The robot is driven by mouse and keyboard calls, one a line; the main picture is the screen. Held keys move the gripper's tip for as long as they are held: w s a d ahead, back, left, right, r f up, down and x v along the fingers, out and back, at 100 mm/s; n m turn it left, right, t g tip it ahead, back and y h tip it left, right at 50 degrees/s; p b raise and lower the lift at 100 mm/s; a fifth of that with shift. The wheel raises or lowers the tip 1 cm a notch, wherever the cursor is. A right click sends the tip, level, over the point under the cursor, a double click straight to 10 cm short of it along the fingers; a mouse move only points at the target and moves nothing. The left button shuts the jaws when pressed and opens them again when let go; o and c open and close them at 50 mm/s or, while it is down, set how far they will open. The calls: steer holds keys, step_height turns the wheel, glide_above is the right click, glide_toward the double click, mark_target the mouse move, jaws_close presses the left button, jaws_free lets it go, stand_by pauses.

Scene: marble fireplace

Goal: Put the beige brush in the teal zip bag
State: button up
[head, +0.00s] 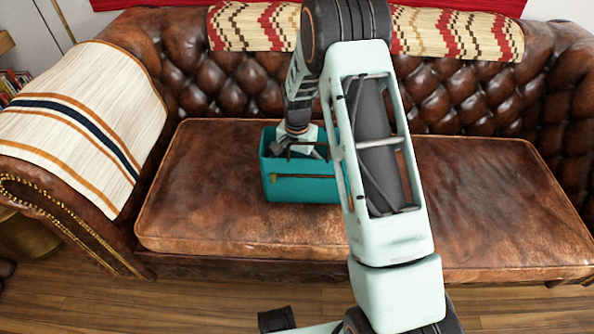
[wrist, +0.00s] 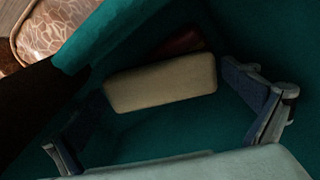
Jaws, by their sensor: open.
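The teal zip bag (head: 300,190) stands open at the top on the sofa seat, partly hidden behind my arm. My gripper (head: 300,142) reaches down into its opening; its fingertips are hidden in the head view. In the wrist view, teal walls (wrist: 125,30) surround the gripper. The beige brush (wrist: 160,82) shows as a rounded beige block inside the bag, with a dark red part (wrist: 180,42) beside its far side. My gripper's fingers (wrist: 168,128) are spread wide, one to each side of the brush, and do not visibly touch it.
The brown leather sofa seat (head: 210,200) is clear on both sides of the bag. A striped cloth (head: 85,115) covers the left armrest, and a patterned throw (head: 250,27) lies over the tufted backrest. Wooden floor (head: 200,300) lies in front.

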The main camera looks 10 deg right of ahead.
step_height(320, 180, up, 12)
steer(key=p, duration=0.3)
steer(key=shift+r, duration=0.2)
stand_by(0.3)
